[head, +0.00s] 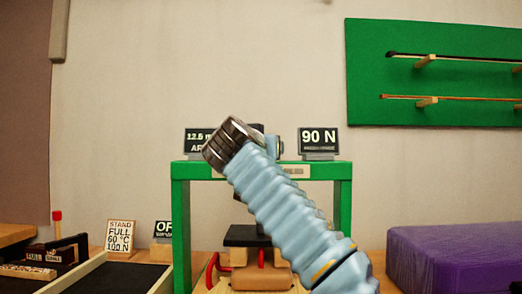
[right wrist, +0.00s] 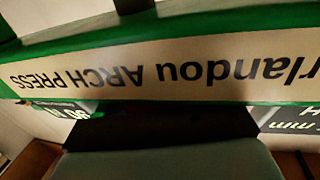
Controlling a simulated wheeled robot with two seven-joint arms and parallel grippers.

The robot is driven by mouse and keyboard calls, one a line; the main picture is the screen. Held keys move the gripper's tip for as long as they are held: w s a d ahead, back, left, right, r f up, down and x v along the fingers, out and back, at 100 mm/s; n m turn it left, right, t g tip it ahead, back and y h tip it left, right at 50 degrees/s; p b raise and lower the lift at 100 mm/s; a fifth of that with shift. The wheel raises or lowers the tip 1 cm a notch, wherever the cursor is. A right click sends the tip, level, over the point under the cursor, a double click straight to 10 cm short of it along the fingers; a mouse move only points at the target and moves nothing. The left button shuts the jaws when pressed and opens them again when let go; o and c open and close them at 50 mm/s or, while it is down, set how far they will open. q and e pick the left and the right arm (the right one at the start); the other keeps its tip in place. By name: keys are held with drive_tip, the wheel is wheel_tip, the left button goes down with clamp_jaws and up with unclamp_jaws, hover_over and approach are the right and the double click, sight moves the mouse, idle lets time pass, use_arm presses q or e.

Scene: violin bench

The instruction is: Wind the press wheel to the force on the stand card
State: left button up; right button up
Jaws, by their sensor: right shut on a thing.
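The green arch press (head: 181,225) stands in the middle of the head view. Its force display (head: 319,139) reads 90 N. The stand card (head: 120,236) at the left reads FULL, 60 °C, 100 N. My right arm, in a pale blue sleeve, reaches up across the press. My right gripper (head: 268,142) is at the top beam, shut on the press wheel, which is largely hidden by the wrist and gripper. The right wrist view shows the beam's ARCH PRESS label (right wrist: 150,73) upside down and close. My left gripper is not in view.
Under the arch are a black plate (head: 246,236) and red clamps. A purple block (head: 450,255) lies right, a black-lined tray (head: 120,277) left. A green bow rack hangs on the wall.

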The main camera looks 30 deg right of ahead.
drive_tip(key=shift+s+d+m+g+h+p, duration=0.15)
drive_tip(key=shift+m+g+h+p, duration=0.25)
drive_tip(key=shift+m+g+h, duration=0.75)
drive_tip(key=shift+g, duration=0.25)
drive_tip(key=o, duration=1)
drive_tip(key=shift+c, duration=0.2)
drive_tip(key=b+v, duration=0.2)
drive_tip(key=v, duration=1.2)
drive_tip(key=shift+b, duration=0.4)
drive_tip(key=shift+f, duration=0.1)
